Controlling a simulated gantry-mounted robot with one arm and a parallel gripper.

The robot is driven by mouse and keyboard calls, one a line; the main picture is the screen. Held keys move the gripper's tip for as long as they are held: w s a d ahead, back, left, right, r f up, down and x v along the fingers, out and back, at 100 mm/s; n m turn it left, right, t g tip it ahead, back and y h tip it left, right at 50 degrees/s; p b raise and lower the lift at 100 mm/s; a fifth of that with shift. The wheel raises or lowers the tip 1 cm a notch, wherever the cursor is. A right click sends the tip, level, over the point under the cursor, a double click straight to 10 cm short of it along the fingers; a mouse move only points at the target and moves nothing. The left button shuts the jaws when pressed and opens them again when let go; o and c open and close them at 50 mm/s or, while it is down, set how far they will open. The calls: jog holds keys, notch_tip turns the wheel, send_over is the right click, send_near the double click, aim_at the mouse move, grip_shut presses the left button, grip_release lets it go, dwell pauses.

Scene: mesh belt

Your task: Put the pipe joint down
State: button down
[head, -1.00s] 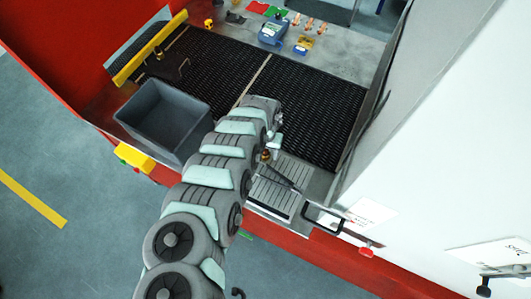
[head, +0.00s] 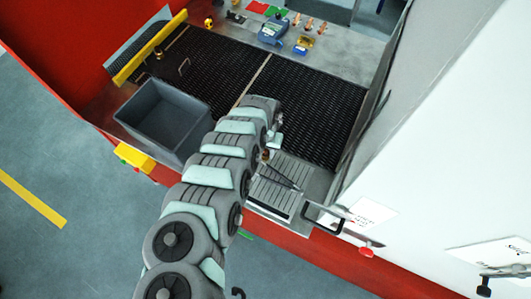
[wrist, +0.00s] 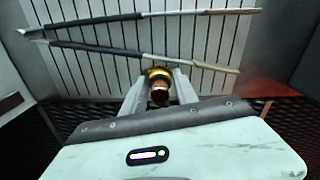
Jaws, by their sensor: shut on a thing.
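The pipe joint (wrist: 160,92) is a small copper and brass-coloured piece, seen between my fingers in the wrist view. My gripper (wrist: 159,80) is shut on it, over the near edge of the grey slatted tray (wrist: 205,75). In the head view, a small brass-coloured part of the joint (head: 265,155) shows beside my arm's end, above the left side of the slatted tray (head: 262,192). My arm hides most of the gripper there. I cannot tell whether the joint touches the tray.
Dark rods (wrist: 120,50) lie across the tray beyond the joint. A grey bin (head: 165,118) stands left of my arm. Black mesh belt (head: 310,105) lies behind the tray. A blue device (head: 272,30) and several copper fittings stand on the back ledge. A white panel rises at right.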

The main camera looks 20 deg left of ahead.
jog(key=shift+r, duration=0.1)
jog(key=shift+w+r, duration=0.1)
jog(key=shift+r, duration=0.55)
notch_tip(320, 180, up, 19)
jog(key=shift+f, duration=0.2)
